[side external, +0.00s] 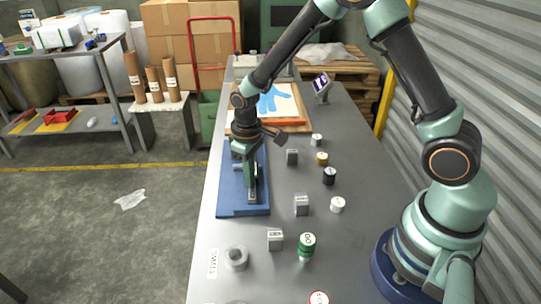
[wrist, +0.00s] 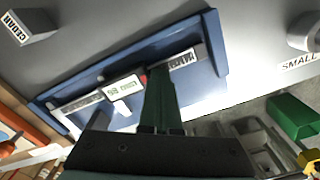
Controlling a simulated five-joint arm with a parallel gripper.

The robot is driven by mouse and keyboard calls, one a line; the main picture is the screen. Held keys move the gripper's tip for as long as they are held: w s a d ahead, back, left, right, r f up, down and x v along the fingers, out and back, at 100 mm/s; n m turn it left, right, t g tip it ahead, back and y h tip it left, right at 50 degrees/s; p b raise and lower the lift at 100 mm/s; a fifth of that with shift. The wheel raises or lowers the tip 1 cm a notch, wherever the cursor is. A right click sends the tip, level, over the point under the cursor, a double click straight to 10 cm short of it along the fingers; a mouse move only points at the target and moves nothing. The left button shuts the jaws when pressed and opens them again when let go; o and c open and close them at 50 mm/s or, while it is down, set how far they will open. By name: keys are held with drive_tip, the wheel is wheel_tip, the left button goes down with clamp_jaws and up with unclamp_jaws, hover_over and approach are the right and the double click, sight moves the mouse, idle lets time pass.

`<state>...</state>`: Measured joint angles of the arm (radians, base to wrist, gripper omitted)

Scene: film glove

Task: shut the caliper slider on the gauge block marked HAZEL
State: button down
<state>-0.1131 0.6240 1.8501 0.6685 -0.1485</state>
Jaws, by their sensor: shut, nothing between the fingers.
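The blue caliper stand (side external: 228,190) lies on the bench, and its rim (wrist: 214,30) crosses the wrist view. The caliper slider (wrist: 124,88), white with a small display, sits on the scale (wrist: 82,108). A small block with a dark-lettered label (wrist: 186,60) lies toward the right end of the stand; its lettering is hard to read, so I cannot confirm HAZEL. My gripper (wrist: 160,72) is shut and empty, its green fingers pointing down between slider and labelled block. Whether it touches the slider is unclear. In the side view my gripper (side external: 252,196) is low over the stand.
A block marked CEDAR (wrist: 35,24) lies beside the stand. Other grey blocks (side external: 301,205) (side external: 275,240), a green weight (side external: 307,246), a grey ring (side external: 236,258) and several small cylinders stand on the bench. An orange-framed board (side external: 297,122) with a blue glove shape lies behind.

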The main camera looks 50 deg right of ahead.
drive_tip(key=shift+w+d, duration=3)
idle(0.8)
drive_tip(key=shift+s+a, duration=0.3)
idle(0.4)
drive_tip(key=shift+r, duration=0.15)
wheel_tip(320, 180, up, 8)
idle(0.8)
drive_tip(key=s+r+m+t, duration=0.1)
drive_tip(key=s+r+t, duration=0.2)
drive_tip(key=s+r, duration=0.7)
drive_tip(key=s+r+m+t, duration=0.2)
drive_tip(key=s+r, duration=0.2)
drive_tip(key=s, duration=0.4)
drive_tip(key=shift+a+r+t, duration=0.2)
drive_tip(key=shift+a+t, duration=0.1)
drive_tip(key=shift+a, duration=0.05)
